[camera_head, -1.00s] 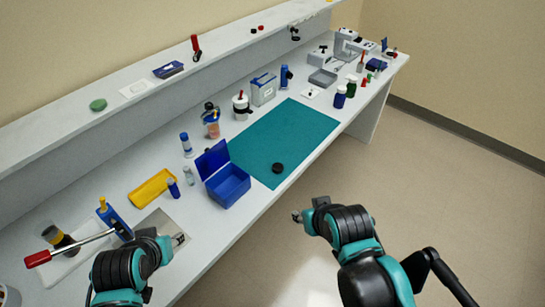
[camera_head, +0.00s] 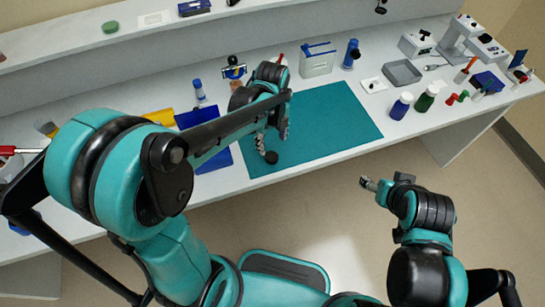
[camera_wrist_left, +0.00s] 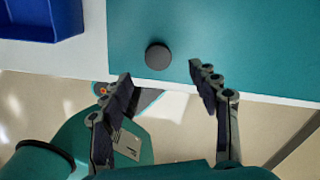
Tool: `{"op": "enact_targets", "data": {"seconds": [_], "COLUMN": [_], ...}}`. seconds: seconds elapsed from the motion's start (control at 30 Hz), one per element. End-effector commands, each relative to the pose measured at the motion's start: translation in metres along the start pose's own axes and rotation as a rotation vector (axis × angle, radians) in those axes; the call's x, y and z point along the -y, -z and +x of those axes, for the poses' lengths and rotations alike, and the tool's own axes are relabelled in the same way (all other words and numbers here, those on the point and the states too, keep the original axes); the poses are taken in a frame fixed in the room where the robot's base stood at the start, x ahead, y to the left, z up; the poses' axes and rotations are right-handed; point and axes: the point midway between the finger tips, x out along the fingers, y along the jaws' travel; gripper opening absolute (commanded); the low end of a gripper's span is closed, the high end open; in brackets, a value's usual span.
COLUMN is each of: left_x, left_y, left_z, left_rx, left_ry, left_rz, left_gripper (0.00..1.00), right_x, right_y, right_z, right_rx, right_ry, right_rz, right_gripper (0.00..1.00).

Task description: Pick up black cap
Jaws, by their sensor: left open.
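The black cap (camera_head: 271,157) is a small round disc on the teal mat (camera_head: 340,130), near the mat's front left part. It also shows in the left wrist view (camera_wrist_left: 158,56), lying flat and beyond the fingertips, between their lines. My left gripper (camera_head: 272,137) reaches over the mat from the left, fingers pointing down, close to the cap. In the left wrist view its two fingers (camera_wrist_left: 161,78) are spread wide with nothing between them. My right gripper (camera_head: 369,184) is off the front of the bench over the floor; its opening is too small to tell.
A blue box (camera_head: 212,160) stands just left of the mat, partly hidden by my left arm. A white container (camera_head: 317,60) and a blue bottle (camera_head: 351,54) stand behind the mat. Bottles (camera_head: 401,106) stand to the right. The mat's right part is clear.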

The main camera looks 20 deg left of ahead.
Motion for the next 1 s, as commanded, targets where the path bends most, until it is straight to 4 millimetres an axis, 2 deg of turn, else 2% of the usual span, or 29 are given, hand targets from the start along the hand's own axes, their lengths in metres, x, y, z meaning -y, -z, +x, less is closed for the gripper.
{"op": "enact_targets", "data": {"seconds": [0.1, 0.27, 0.5, 0.6, 0.77, 0.8, 0.93, 1.0], "left_x": [0.000, 0.000, -0.001, -0.001, -0.001, -0.001, -0.001, -0.001], "left_y": [0.000, 0.001, 0.002, 0.002, 0.002, 0.002, 0.002, 0.002], "left_z": [0.017, 0.030, 0.067, 0.074, 0.072, 0.072, 0.072, 0.072], "left_rx": [-0.001, 0.000, 0.000, 0.000, 0.000, 0.000, 0.000, 0.000], "left_ry": [-0.001, 0.000, 0.000, 0.001, 0.001, 0.001, 0.001, 0.001], "left_rz": [0.006, 0.004, 0.002, 0.002, 0.002, 0.002, 0.002, 0.002], "left_gripper": [0.61, 0.61, 0.61, 0.61, 0.61, 0.58, 0.28, 0.25], "right_x": [0.000, 0.000, 0.000, 0.000, 0.000, 0.000, 0.000, 0.000], "right_y": [-0.005, -0.009, -0.021, -0.022, -0.021, -0.021, -0.021, -0.021], "right_z": [0.006, 0.012, 0.029, 0.030, 0.029, 0.029, 0.029, 0.029], "right_rx": [0.000, 0.000, 0.000, 0.000, 0.000, 0.000, 0.000, 0.000], "right_ry": [0.000, 0.000, 0.000, 0.000, 0.000, 0.000, 0.000, 0.000], "right_rz": [0.000, 0.000, 0.000, 0.000, 0.000, 0.000, 0.000, 0.000], "right_gripper": [0.67, 0.67, 0.67, 0.67, 0.67, 0.67, 0.67, 0.67]}}
